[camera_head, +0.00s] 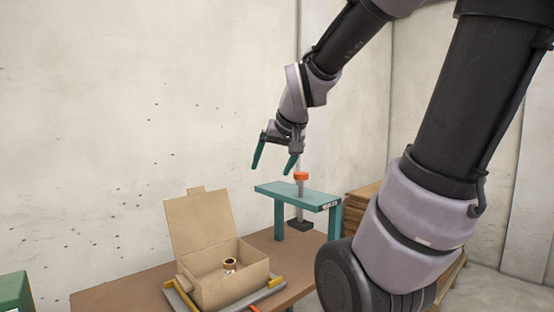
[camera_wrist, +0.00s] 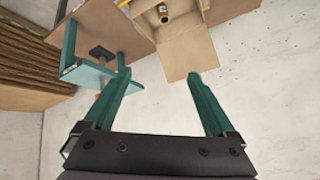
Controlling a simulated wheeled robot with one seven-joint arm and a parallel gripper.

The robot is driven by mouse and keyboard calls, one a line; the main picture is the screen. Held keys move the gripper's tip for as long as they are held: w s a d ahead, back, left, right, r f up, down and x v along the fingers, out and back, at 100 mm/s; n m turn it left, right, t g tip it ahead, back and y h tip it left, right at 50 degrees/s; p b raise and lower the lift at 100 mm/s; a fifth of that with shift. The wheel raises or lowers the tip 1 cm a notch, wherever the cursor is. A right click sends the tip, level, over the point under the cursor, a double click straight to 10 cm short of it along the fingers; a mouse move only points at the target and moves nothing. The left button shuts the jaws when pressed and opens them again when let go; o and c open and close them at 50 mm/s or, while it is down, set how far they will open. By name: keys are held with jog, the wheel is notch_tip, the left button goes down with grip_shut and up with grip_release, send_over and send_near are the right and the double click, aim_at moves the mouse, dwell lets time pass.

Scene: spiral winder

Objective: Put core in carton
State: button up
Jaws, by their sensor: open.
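An open cardboard carton (camera_head: 205,287) stands on the table at the lower left of the head view, its lid raised at the back. A small brown core (camera_head: 229,264) is inside it, upright as far as I can see. In the wrist view the carton (camera_wrist: 186,58) is at the top and the core (camera_wrist: 163,12) shows in it near the top edge. My gripper (camera_head: 275,166) is open and empty, in the air above and behind the teal stand and well above the carton. In the wrist view my gripper's fingers (camera_wrist: 160,75) are spread wide with nothing between them.
A teal stand (camera_head: 298,195) with an orange collar (camera_head: 301,176) on a grey post is on the brown table (camera_head: 130,293), right of the carton. A grey tray with yellow corners (camera_head: 268,291) lies under the carton. Stacked brown boards (camera_head: 362,203) stand behind right. A green box (camera_head: 14,291) is at far left.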

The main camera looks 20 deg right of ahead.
jog(key=s+a+r+y, duration=0.1)
jog(key=s+a+r, duration=0.1)
jog(key=s, duration=0.7)
jog(key=shift+s+a+r+m+g+y, duration=0.2)
jog(key=shift+a+r+m+g+y, duration=0.1)
jog(key=shift+a+r+m+g, duration=0.15)
dwell(0.4)
